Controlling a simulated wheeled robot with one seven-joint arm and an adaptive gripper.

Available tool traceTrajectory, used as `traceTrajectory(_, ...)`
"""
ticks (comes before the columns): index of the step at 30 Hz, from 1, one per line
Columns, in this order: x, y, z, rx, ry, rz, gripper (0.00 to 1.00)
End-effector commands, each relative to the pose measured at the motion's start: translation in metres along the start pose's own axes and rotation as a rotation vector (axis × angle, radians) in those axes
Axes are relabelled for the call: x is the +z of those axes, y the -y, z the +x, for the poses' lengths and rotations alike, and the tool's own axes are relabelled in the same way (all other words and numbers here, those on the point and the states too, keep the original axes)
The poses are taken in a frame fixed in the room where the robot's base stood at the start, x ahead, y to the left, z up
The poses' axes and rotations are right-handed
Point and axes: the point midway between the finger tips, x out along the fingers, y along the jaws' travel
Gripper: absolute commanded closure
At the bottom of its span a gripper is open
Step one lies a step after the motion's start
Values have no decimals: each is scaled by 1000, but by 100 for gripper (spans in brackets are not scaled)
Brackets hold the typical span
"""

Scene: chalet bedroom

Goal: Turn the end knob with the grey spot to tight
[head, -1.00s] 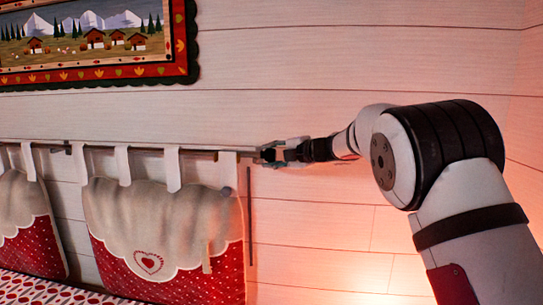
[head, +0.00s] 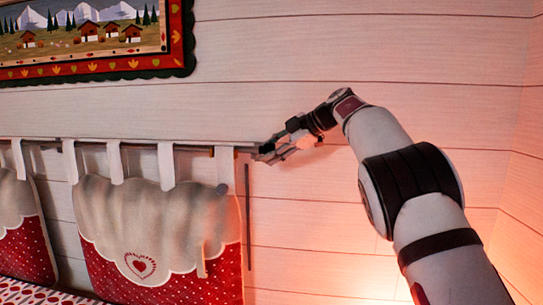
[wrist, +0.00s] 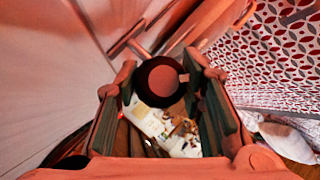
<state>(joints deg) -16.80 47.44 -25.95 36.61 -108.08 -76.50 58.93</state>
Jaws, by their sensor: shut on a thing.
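The end knob (wrist: 161,82) is a dark round cap with a reddish face, seen end-on between my fingers in the wrist view. A small pale grey spot (wrist: 184,77) shows at the right of its rim. The knob sits at the right end of the curtain rod (head: 225,149), which runs along the wall. My gripper (head: 266,152) reaches this rod end from the right and is shut on the knob, one finger on each side. In the head view the fingers hide the knob.
Fabric hangings (head: 150,215) with red dotted pockets hang from the rod by white loops. A framed mountain picture (head: 90,45) is above on the plank wall (head: 270,60). A patterned red and white cloth (wrist: 275,50) shows at right in the wrist view. The wall right of the rod is bare.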

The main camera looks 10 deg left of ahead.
Motion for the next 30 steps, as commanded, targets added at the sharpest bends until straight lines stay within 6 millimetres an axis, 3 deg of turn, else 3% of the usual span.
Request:
traceTrajectory(25, 1, 1, 1, -48, -17, 63, 92)
traceTrajectory(26, 1, 1, 1, -48, -17, 63, 62)
traceTrajectory(28, 1, 1, 1, -47, -17, 63, 46)
traceTrajectory(30, 1, 1, 1, -46, -17, 62, 43)
